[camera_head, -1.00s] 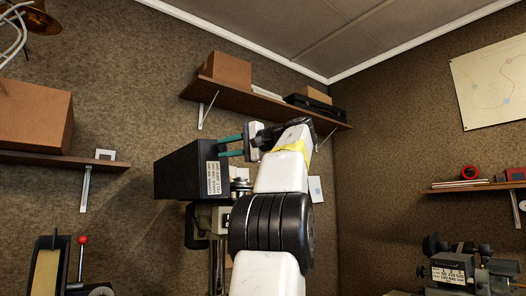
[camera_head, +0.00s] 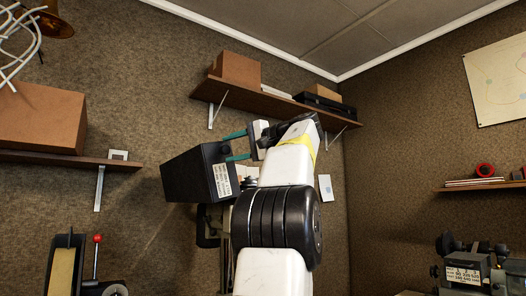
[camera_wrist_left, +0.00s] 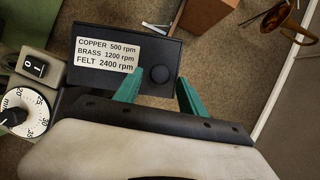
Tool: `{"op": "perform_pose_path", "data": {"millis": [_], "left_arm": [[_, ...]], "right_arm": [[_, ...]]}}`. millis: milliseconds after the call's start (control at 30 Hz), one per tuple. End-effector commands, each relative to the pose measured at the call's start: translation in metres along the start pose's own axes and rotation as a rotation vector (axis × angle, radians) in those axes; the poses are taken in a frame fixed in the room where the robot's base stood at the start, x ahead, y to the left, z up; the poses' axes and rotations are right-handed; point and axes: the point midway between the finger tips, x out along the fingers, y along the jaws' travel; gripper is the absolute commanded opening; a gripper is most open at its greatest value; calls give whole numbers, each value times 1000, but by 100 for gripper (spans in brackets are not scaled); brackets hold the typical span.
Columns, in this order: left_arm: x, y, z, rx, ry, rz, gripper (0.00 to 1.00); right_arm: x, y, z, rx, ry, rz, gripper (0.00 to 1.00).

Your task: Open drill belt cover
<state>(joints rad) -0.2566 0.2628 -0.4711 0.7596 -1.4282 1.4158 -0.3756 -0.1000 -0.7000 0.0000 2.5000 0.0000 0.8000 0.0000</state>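The drill belt cover (camera_head: 192,174) is a black box on top of the drill press, left of my arm in the head view. It sits tilted there. Its labelled end, with a round black knob, fills the upper middle of the left wrist view (camera_wrist_left: 160,74). My left gripper (camera_head: 237,146) has two teal fingers, which reach to this end. In the left wrist view the fingers (camera_wrist_left: 158,82) stand apart on either side of the knob, with visible gaps; contact cannot be told. My right gripper is not in view.
A wall shelf (camera_head: 270,103) with boxes is behind and above my gripper. Another shelf (camera_head: 60,158) with a cardboard box is at the left.

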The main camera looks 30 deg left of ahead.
Motion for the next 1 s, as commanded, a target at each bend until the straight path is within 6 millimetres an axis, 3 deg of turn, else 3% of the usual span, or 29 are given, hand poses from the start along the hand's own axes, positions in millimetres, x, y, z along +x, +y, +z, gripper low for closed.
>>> {"op": "perform_pose_path", "data": {"millis": [267,700,1000], "left_arm": [[-4,0,0,0,1,1,48],[-70,0,-1,0,2,1,48],[-78,0,0,0,-1,0,48]], "right_arm": [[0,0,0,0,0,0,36],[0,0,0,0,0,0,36],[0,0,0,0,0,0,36]]}}
